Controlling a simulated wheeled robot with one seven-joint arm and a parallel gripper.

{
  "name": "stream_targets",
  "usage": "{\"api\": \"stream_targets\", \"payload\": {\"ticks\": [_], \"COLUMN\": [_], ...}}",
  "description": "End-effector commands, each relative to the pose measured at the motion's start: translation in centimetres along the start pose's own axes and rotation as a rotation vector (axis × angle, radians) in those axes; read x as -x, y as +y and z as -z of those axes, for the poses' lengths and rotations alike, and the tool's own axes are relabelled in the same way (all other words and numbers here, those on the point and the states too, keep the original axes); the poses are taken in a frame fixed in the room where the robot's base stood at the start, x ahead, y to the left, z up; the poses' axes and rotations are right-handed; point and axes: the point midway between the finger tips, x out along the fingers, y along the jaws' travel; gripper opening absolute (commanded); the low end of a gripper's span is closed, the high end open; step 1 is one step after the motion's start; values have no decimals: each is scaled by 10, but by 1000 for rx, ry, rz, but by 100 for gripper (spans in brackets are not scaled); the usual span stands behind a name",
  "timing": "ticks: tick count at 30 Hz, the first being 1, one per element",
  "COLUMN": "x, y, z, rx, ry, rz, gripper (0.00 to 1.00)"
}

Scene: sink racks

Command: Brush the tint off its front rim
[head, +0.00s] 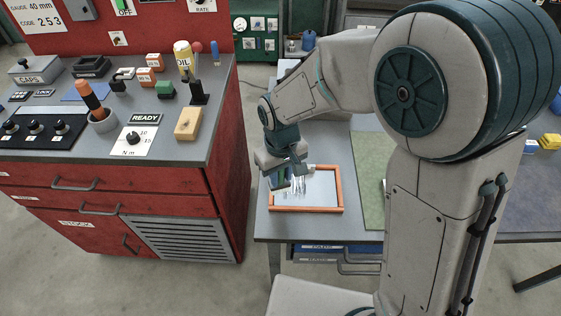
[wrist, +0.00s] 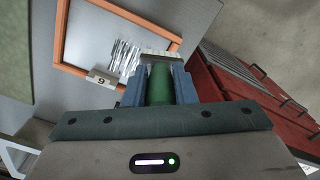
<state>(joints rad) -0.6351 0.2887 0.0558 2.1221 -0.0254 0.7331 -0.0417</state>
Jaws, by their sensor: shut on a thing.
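A flat panel with an orange frame (head: 306,209) lies on the grey table. Its grey inner face bears streaky white and dark marks (head: 297,188), left of its middle. The frame (wrist: 85,72) and the streaks (wrist: 123,57) also show in the wrist view. My gripper (head: 283,171) is over the panel's left back part, shut on a brush with a green handle (wrist: 160,85). The brush's pale head (wrist: 160,57) points at the panel beside the streaks, near one frame side. I cannot tell whether the bristles touch. A small numbered tag (wrist: 102,76) sits at the frame.
A green mat (head: 371,178) lies right of the panel. A red cabinet (head: 190,205) stands to the left across a floor gap, its top crowded with switches, an oil bottle (head: 183,58) and a wooden block (head: 188,124). My arm hides much of the table's right side.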

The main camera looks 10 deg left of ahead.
Motion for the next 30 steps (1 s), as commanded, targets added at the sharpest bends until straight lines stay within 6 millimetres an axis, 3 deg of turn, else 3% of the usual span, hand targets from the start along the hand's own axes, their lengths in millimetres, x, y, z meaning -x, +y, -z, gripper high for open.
{"api": "stream_targets", "payload": {"ticks": [9, 26, 30], "x": [28, 28, 24], "y": [2, 2, 10], "z": [0, 0, 0], "rx": [-4, -5, -25], "ry": [2, 1, 0], "rz": [0, 0, 1], "gripper": [0, 0, 0]}}
